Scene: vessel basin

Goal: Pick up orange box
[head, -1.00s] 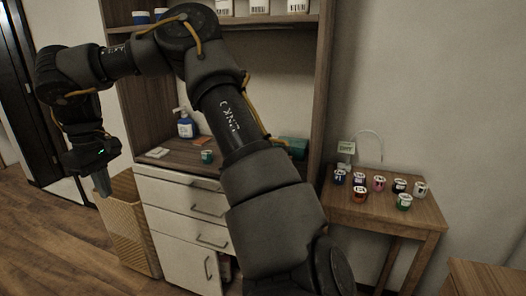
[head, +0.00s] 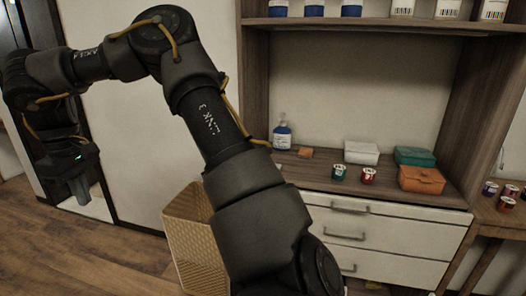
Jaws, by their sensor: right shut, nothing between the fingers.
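The orange box (head: 421,180) sits on the wooden counter at the right, just in front of a teal box (head: 413,156). My right gripper (head: 82,192) hangs at the far left, pointing down over the floor. It is shut and empty, far from the orange box. My right arm crosses the left and middle of the view. My left gripper is not in view.
On the counter stand a white box (head: 361,152), two small cups, green (head: 339,172) and red (head: 368,176), a blue bottle (head: 283,136) and a small orange-brown block (head: 305,152). A woven basket (head: 190,235) stands left of the white drawers (head: 395,237). Open floor lies left.

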